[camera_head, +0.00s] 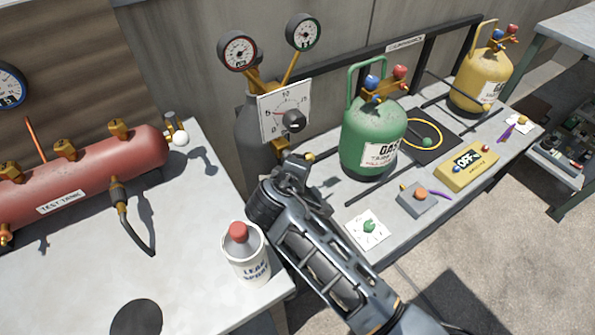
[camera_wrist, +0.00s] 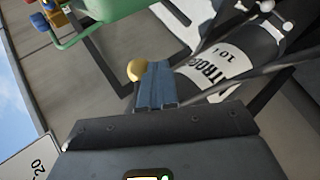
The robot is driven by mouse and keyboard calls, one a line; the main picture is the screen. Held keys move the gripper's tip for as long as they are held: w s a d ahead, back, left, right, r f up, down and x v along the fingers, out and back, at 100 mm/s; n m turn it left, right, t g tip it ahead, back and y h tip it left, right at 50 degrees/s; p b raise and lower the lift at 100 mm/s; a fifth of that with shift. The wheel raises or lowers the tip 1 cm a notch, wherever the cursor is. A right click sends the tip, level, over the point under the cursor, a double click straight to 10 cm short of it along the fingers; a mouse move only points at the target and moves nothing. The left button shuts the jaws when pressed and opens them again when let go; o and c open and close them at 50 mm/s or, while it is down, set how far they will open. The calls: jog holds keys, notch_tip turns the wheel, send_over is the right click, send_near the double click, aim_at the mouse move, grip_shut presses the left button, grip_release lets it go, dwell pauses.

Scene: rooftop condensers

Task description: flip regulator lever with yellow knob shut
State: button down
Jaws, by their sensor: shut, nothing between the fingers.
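The regulator with two round gauges (camera_head: 238,52) stands on a dark grey cylinder (camera_head: 255,135) at the back, with a white dial plate (camera_head: 286,112) in front of it. The yellow knob (camera_wrist: 137,70) shows in the wrist view, just left of my fingertips; its lever is mostly hidden behind them. A small yellow end (camera_head: 309,158) beside my gripper in the head view looks like the same knob. My gripper (camera_head: 293,165) is shut and empty, low in front of the cylinder. Its blue-grey fingers (camera_wrist: 155,78) appear close to the knob; I cannot tell whether they touch.
A green gas cylinder (camera_head: 371,140) stands right of my gripper, a yellow one (camera_head: 479,80) farther right. A red test tank (camera_head: 85,172) lies on the left bench. A leak spray can (camera_head: 246,260) stands close to my arm. A black rail (camera_head: 400,50) runs behind the cylinders.

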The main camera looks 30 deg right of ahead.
jog(key=shift+d+r+n+t+h+p, duration=0.3)
jog(key=shift+d+r+h+p, duration=0.2)
jog(key=shift+d+r+h, duration=0.35)
jog(key=shift+d, duration=0.1)
jog(key=shift+r, duration=0.15)
dwell(1.3)
jog(key=s+d+r, duration=0.7)
jog(key=d+r, duration=0.2)
jog(key=r, duration=0.1)
jog(key=shift+d+r, duration=0.3)
jog(key=shift+r, duration=0.05)
